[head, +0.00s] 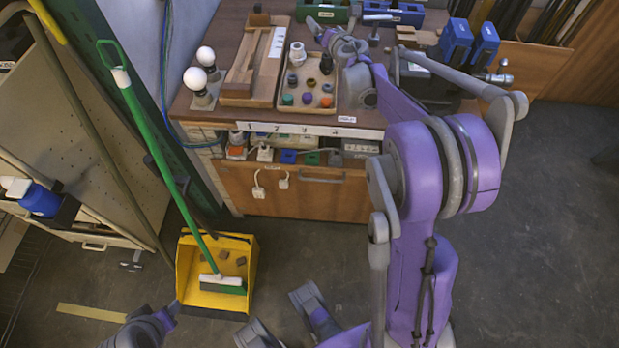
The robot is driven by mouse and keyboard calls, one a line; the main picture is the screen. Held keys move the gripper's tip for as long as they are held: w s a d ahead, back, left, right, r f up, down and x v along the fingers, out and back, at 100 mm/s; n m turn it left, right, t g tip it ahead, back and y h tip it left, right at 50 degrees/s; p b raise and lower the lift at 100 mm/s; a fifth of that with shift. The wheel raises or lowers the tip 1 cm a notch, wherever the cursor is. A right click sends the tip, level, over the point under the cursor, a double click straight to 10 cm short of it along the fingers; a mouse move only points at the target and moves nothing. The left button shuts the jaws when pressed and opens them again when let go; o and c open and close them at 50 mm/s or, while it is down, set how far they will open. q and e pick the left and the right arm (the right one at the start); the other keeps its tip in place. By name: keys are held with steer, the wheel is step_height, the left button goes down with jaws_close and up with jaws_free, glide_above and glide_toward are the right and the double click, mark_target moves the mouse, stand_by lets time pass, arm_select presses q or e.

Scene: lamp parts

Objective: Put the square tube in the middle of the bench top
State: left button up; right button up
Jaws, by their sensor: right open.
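The bench top (231,30) is brown, at the top centre of the head view. I cannot pick out the square tube for certain. A long brown bar (247,58) lies in a wooden tray on the left of the bench, and a small dark block (257,18) stands behind it; I cannot tell whether either is a tube. My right gripper (318,30) is open over the back middle of the bench, with nothing visible between its fingers. My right arm hides part of the bench's right side. My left gripper (167,317) seems to show low at the bottom left, its fingers unclear.
Two white bulbs (205,56) stand at the bench's left edge. A shallow tray (325,101) of small coloured parts sits at the front middle. Green (320,13) and blue bins line the back. A yellow dustpan (248,262) and a green broom (150,135) stand left of the bench.

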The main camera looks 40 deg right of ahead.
steer(key=s+a+r+m+g+h, duration=0.2)
steer(key=s+a+m+h, duration=0.1)
steer(key=s+a+m, duration=1.05)
steer(key=s+a+f+m+g+y, duration=0.3)
steer(key=s+a+f+m, duration=0.3)
steer(key=s, duration=0.6)
steer(key=s+a+f+m+g+y, duration=0.4)
steer(key=s+a+f+m, duration=0.3)
steer(key=s+a+f, duration=0.4)
steer(key=shift+s+a+y, duration=0.45)
steer(key=shift+a+y, duration=0.15)
steer(key=shift+a, duration=0.2)
steer(key=shift+f+m, duration=0.1)
steer(key=shift+m, duration=0.15)
